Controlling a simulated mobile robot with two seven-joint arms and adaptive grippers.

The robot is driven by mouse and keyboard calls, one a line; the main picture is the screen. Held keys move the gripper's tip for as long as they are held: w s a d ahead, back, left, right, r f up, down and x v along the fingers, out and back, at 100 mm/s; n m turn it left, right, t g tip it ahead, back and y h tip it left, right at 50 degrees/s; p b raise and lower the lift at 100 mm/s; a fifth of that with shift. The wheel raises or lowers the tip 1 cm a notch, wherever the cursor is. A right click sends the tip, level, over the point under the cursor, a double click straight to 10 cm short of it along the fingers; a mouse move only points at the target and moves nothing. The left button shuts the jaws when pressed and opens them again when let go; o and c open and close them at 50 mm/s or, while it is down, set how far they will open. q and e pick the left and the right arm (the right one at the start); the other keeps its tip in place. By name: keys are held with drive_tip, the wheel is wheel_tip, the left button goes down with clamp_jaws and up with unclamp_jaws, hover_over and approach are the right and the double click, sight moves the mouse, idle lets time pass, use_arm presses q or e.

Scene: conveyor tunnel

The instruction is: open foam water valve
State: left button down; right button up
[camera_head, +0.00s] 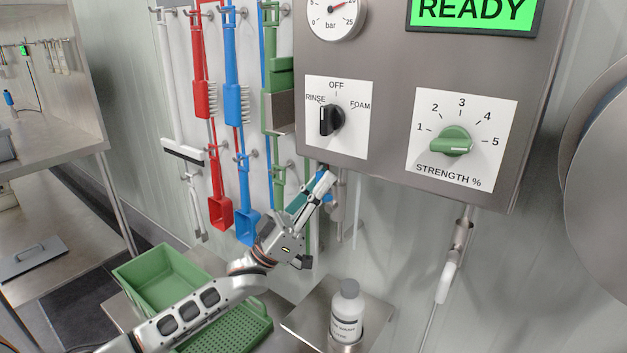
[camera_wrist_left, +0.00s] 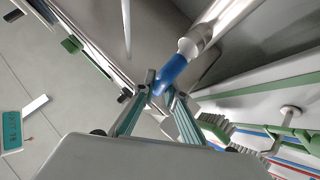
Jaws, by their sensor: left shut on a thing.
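The blue valve handle (camera_wrist_left: 172,72) sits at the end of a metal pipe (camera_wrist_left: 222,22) in the left wrist view. A small part of the blue handle (camera_head: 328,197) shows beneath the grey control box in the head view. My left gripper (camera_head: 318,186) reaches up to it from the left. In the left wrist view the fingertips of my left gripper (camera_wrist_left: 162,88) are closed around the blue handle's near end. The fingers and arm partly hide the valve in the head view. My right gripper is not in view.
The control box (camera_head: 393,55) carries a black selector knob (camera_head: 331,120), a green strength knob (camera_head: 451,142) and a READY display (camera_head: 472,12). A bottle (camera_head: 347,312) stands on a metal shelf (camera_head: 304,322) below. Coloured brushes hang behind; a green tray (camera_head: 160,277) lies lower left.

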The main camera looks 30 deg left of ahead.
use_arm(q)
drive_tip(key=shift+d+r+m+g+h, duration=0.2)
drive_tip(key=shift+m+g+h, duration=0.45)
drive_tip(key=shift+m, duration=0.25)
drive_tip(key=shift+d+m+g, duration=0.1)
drive_tip(key=shift+m+g, duration=0.25)
drive_tip(key=shift+m, duration=0.05)
drive_tip(key=shift+f, duration=0.1)
drive_tip(key=shift+h, duration=0.25)
drive_tip(key=c, duration=2)
unclamp_jaws()
drive_tip(key=shift+d, duration=0.15)
